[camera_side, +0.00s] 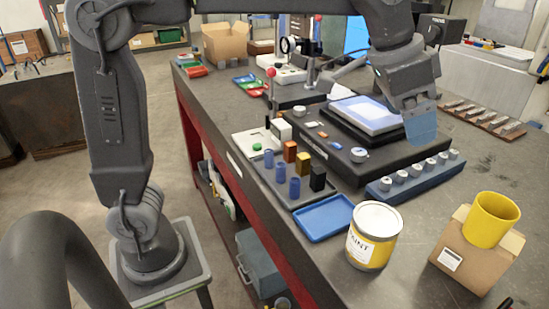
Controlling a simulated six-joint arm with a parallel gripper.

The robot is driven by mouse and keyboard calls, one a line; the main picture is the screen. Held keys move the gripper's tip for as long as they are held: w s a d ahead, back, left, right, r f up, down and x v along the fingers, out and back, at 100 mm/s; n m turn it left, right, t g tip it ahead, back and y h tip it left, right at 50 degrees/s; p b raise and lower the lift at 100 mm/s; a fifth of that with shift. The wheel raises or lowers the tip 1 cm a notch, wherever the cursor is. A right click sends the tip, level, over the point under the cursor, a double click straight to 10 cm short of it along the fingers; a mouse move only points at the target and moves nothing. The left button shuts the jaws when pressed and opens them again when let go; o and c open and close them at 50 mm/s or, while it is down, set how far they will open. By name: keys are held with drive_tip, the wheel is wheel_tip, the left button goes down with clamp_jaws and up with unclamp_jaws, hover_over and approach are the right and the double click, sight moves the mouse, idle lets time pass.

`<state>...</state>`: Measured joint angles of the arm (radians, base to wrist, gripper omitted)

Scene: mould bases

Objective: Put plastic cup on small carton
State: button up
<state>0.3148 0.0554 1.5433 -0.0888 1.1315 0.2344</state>
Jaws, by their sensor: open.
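A yellow plastic cup (489,222) is at the small brown carton (466,262) at the lower right of the side view. The cup appears to rest on the carton's top, with its open mouth up and leaning a little to the right in the picture. Its base meets the carton near the flaps, so I cannot tell exactly how it is seated. My gripper (421,132) is open and empty, above the workbench and up and left of the cup, clear of it. Its fingers overlap in this view.
A yellow and white paint can (373,237) stands left of the carton. A blue tray (323,218), a rack of coloured blocks and a blue holder with several knobs (414,177) lie behind it. Bare bench (490,160) shows behind the carton.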

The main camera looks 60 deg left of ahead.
drive_tip(key=s+a+f+n+y, duration=0.1)
drive_tip(key=s+a+f+n, duration=0.2)
drive_tip(key=s+a+f, duration=0.2)
drive_tip(key=s+a+f+n+t+y, duration=0.1)
drive_tip(key=s+a+f+n, duration=0.2)
drive_tip(key=s, duration=1.1)
drive_tip(key=a+f, duration=0.3)
drive_tip(key=a, duration=0.3)
drive_tip(key=shift+a+f, duration=0.15)
drive_tip(key=shift+a, duration=0.15)
